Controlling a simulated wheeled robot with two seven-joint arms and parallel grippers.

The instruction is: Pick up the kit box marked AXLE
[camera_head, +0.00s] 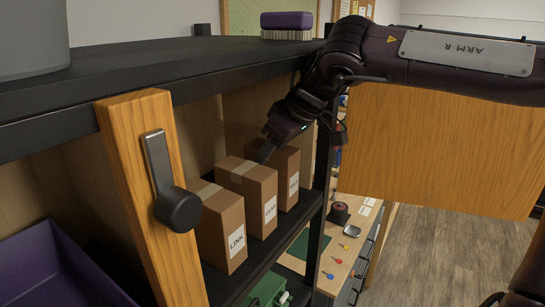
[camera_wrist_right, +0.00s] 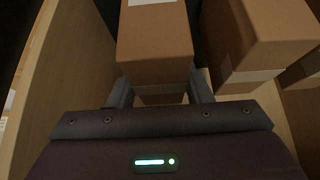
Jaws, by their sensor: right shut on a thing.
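Three brown kit boxes stand in a row on the shelf in the head view. The nearest box (camera_head: 222,225) reads LINK; the labels of the middle box (camera_head: 250,188) and the far box (camera_head: 288,170) are too small to read surely. My right gripper (camera_head: 265,152) reaches down at the far box. In the right wrist view its fingers (camera_wrist_right: 160,92) are shut on either side of a box (camera_wrist_right: 154,45), apparently the far one; its white label is cut off at the top edge. Another box (camera_wrist_right: 258,40) stands to its right. My left gripper is not in view.
A wooden panel (camera_wrist_right: 70,60) runs close along the held box's left in the wrist view. The black upper shelf (camera_head: 150,75) lies above the boxes. A purple bin (camera_head: 50,265) sits at lower left.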

